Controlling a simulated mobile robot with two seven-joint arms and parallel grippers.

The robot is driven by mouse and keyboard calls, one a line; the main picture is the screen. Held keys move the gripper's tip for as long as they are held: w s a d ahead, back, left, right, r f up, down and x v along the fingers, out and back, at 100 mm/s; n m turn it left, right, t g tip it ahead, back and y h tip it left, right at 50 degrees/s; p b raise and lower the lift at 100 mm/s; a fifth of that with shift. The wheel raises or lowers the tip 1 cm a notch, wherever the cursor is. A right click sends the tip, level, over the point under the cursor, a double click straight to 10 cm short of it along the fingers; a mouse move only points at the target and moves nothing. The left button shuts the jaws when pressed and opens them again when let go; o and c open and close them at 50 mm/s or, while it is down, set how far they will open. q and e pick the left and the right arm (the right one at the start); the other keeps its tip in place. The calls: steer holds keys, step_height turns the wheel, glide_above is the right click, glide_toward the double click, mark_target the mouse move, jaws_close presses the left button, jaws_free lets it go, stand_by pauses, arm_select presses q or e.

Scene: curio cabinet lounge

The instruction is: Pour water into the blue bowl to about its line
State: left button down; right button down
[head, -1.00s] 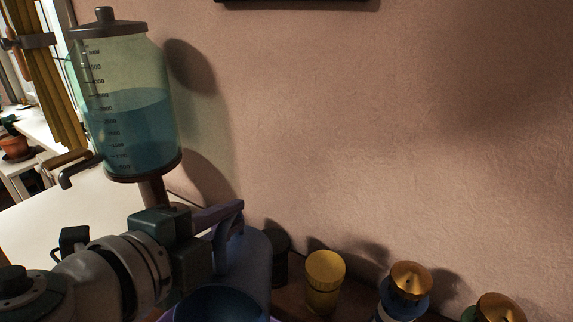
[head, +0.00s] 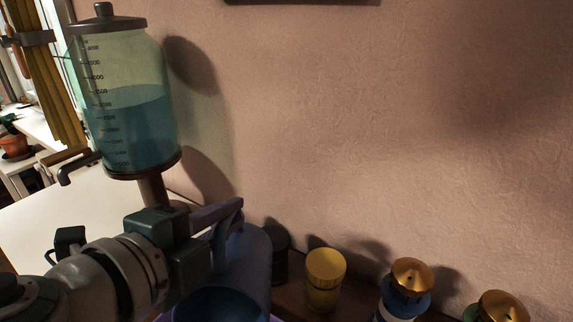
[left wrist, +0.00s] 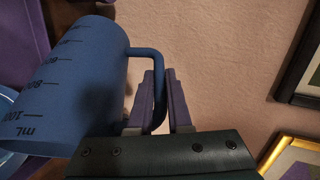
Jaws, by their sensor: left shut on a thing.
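My left gripper (head: 217,222) is shut on the handle of a blue measuring jug (head: 252,262), with the handle between its purple fingers. In the left wrist view the jug (left wrist: 75,85) shows dark mL marks and lies strongly tilted, its mouth end toward the lower left. In the head view its dark open mouth faces the camera near the bottom edge. A light blue rim, apparently the blue bowl (left wrist: 8,100), shows at the left edge of the wrist view, mostly cut off. Its line and the water in it are hidden. My right gripper is out of view.
A glass dispenser (head: 130,125) with blue water and a spout stands at the left by a white surface (head: 60,215). A yellow canister (head: 325,280) and copper-lidded jars (head: 411,278) line the wall. Framed pictures (left wrist: 305,75) hang there.

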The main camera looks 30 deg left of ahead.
arm_select(q)
steer(key=shift+s+d+b, duration=0.1)
steer(key=shift+s+b, duration=0.1)
steer(key=shift+b, duration=0.3)
steer(key=shift+s+f+t, duration=0.1)
steer(key=shift+t, duration=0.2)
stand_by(0.8)
stand_by(0.3)
steer(key=w+g+p, duration=0.1)
steer(key=p, duration=0.1)
steer(key=w+a+f+g+p, duration=0.1)
steer(key=p, duration=0.1)
steer(key=shift+w, duration=0.15)
steer(key=shift+f, duration=0.45)
